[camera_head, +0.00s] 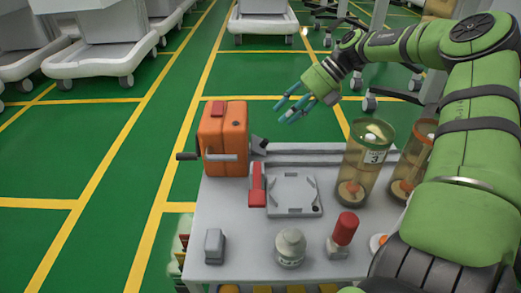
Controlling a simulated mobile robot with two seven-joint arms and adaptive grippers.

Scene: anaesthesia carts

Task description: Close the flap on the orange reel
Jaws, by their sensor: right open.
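The orange reel (225,128) is a boxy orange housing at the far left corner of the grey cart top. A dark crank with a grey bar (215,157) crosses its front. A small dark grey piece (258,146) sticks out at its right side; I cannot tell whether this is the flap or how far it stands open. My right gripper (281,109) comes in from the upper right, with teal fingers spread apart and empty. It is to the right of the reel, apart from it and seemingly higher than the cart top. My left gripper is not in view.
The cart (225,260) also holds a white square fixture (293,196) beside a red block (257,184), a grey clip (215,246), a white jar (290,248), a red-capped item (343,235) and clear canisters (368,160). Other carts stand behind on the green floor.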

